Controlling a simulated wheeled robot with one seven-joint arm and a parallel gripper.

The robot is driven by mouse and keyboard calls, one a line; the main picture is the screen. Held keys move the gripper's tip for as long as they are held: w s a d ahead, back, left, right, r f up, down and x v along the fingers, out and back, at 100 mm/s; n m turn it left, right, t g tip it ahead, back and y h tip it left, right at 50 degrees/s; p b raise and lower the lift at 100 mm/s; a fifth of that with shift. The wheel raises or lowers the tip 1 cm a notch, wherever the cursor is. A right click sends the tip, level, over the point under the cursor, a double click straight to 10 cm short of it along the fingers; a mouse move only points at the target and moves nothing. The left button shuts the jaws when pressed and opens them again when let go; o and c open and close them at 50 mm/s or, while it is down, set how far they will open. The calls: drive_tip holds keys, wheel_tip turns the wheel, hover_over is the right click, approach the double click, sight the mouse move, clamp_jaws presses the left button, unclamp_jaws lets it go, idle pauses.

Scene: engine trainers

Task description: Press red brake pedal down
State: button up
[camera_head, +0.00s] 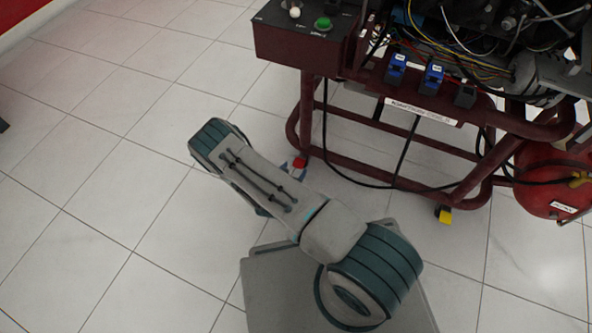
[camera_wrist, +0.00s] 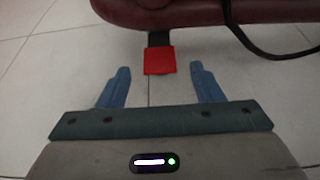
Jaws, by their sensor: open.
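The red brake pedal (camera_wrist: 159,60) shows in the wrist view as a flat red pad on a dark arm that comes out from under the dark red frame tube. My gripper (camera_wrist: 160,80) is open and empty, its two blue fingers apart on either side of the line to the pedal. The pedal appears just beyond and between the fingertips; whether they touch it I cannot tell. In the head view a small part of the red pedal (camera_head: 300,162) shows past my arm, low by the frame's left end. My gripper is mostly hidden there behind my arm.
The engine trainer's dark red tube frame (camera_head: 400,182) stands on the tiled floor, with a control box (camera_head: 305,38) above. A black cable (camera_head: 345,175) hangs by the lower tube. A yellow pedal (camera_head: 443,214) and a red tank (camera_head: 548,180) are right.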

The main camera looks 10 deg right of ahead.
sight(301, 159)
drive_tip(key=shift+b+x, duration=0.35)
drive_tip(key=shift+x, duration=1)
